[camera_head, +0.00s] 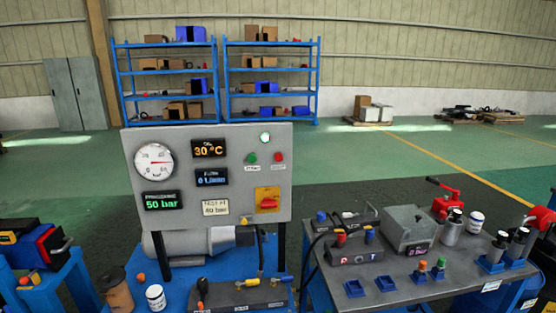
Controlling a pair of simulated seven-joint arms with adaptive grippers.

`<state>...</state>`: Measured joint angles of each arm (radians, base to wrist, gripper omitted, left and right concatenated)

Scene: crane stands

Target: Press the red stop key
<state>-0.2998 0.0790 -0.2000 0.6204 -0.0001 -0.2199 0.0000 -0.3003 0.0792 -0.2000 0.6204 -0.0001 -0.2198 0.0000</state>
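The red stop key (278,157) is a small round button on the upper right of the grey control panel (230,136). A small label sits under it. A green key (252,158) is just to its left, and a pale lamp (265,138) is above and between the two. Lower on the panel is a red rotary switch (268,203) on a yellow plate. Nothing covers the red key. Neither of my grippers shows in the head view.
A pressure gauge (154,161) and lit displays share the panel. The panel stands on a blue bench (222,264) with a motor (190,243) behind it. A grey table (420,290) with valve blocks and fittings is at right. Space before the panel face looks clear.

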